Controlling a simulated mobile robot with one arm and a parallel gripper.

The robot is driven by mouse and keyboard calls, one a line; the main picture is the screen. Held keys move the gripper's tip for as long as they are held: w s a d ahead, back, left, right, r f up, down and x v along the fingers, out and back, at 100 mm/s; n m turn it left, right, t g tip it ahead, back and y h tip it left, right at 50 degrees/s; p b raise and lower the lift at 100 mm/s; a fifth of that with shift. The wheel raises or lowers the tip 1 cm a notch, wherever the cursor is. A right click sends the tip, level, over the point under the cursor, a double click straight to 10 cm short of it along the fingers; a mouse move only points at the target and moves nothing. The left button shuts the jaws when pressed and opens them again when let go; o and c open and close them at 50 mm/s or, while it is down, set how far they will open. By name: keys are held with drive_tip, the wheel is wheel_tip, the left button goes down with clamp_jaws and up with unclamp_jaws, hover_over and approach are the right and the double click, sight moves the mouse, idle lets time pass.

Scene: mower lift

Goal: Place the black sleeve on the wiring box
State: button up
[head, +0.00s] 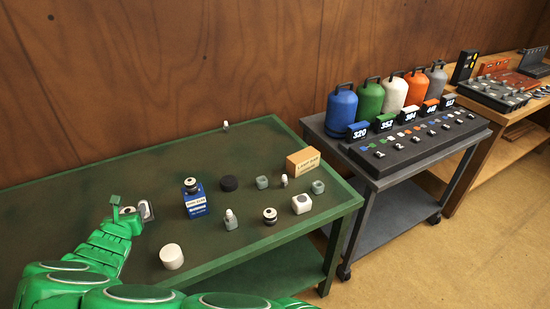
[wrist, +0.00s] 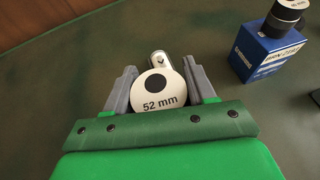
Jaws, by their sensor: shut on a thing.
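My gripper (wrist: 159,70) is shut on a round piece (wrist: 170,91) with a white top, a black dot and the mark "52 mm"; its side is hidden. In the head view my gripper (head: 127,212) is at the left of the green table. A blue box (head: 196,206) with a white label, likely the wiring box, stands to its right. A black piece with a pale band (wrist: 287,14) sits on that box (wrist: 262,52). A plain black disc (head: 228,183) and a black-and-white round piece (head: 270,215) stand further right. I cannot tell which is the black sleeve.
A silver piece (wrist: 160,61) stands just beyond the held piece. A white cylinder (head: 171,257) stands near the table's front edge. Several small pieces and a cardboard box (head: 303,160) fill the table's right side. A dark cart (head: 400,160) with coloured canisters stands beyond.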

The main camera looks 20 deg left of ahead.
drive_tip(key=w+d+r+m+t+h, duration=0.1)
drive_tip(key=w+d+r+m+h, duration=0.35)
drive_tip(key=w+d, duration=0.65)
drive_tip(key=w+d+r+m+t+h, duration=0.1)
drive_tip(key=w+d+r+m+h, duration=0.35)
drive_tip(key=w, duration=0.95)
drive_tip(key=w+d+r+m+g+h, duration=0.1)
drive_tip(key=w+d+m+g+h, duration=0.4)
drive_tip(key=d, duration=1)
drive_tip(key=w+d+m+h, duration=0.35)
drive_tip(key=w+d, duration=0.35)
drive_tip(key=d, duration=0.9)
hover_over(308, 154)
drive_tip(key=shift+n+h, duration=0.25)
drive_tip(key=shift+n, duration=0.1)
drive_tip(key=shift+s+f, duration=0.1)
drive_tip(key=shift+f, duration=4.6)
drive_tip(key=shift+f, duration=0.1)
drive_tip(key=shift+f, duration=1.65)
